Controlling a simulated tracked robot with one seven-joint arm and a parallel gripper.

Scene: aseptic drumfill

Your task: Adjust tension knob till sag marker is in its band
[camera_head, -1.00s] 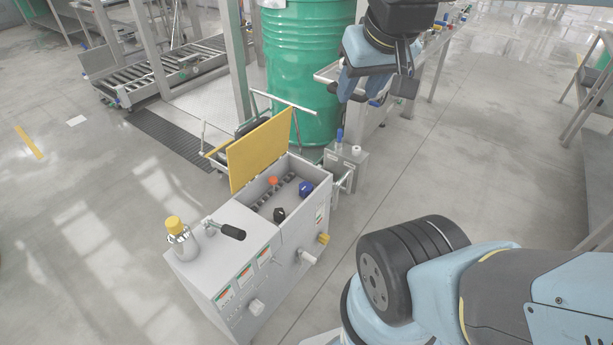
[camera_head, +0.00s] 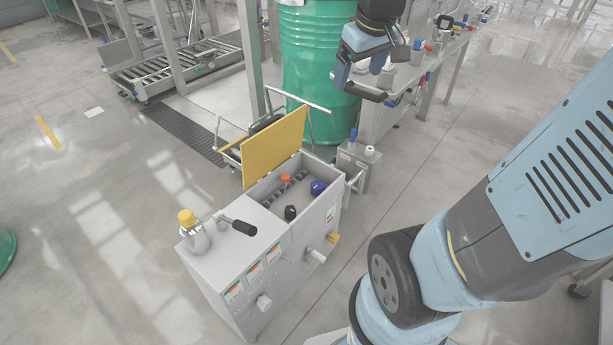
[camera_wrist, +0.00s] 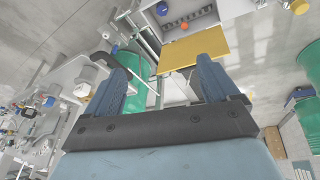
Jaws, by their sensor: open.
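A grey cabinet (camera_head: 213,262) stands on the floor with its yellow lid (camera_head: 274,148) raised. Its open compartment shows an orange round part (camera_head: 285,178), a blue knob (camera_head: 318,187) and a black knob (camera_head: 290,212) beside a dark chain-like strip. The front has pale knobs (camera_head: 264,302) and a yellow knob (camera_head: 333,238). I cannot tell which is the tension knob, and cannot make out the sag marker or its band. My gripper (camera_head: 368,84) is open and empty, above and behind the cabinet. In the wrist view its fingers (camera_wrist: 160,72) are spread, with the yellow lid (camera_wrist: 193,52) beyond.
A green drum (camera_head: 318,75) stands behind the cabinet, close to my gripper. A yellow-capped bottle (camera_head: 195,238) and a black-gripped lever (camera_head: 238,227) are on the cabinet top. A small grey box (camera_head: 358,166) stands to its right.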

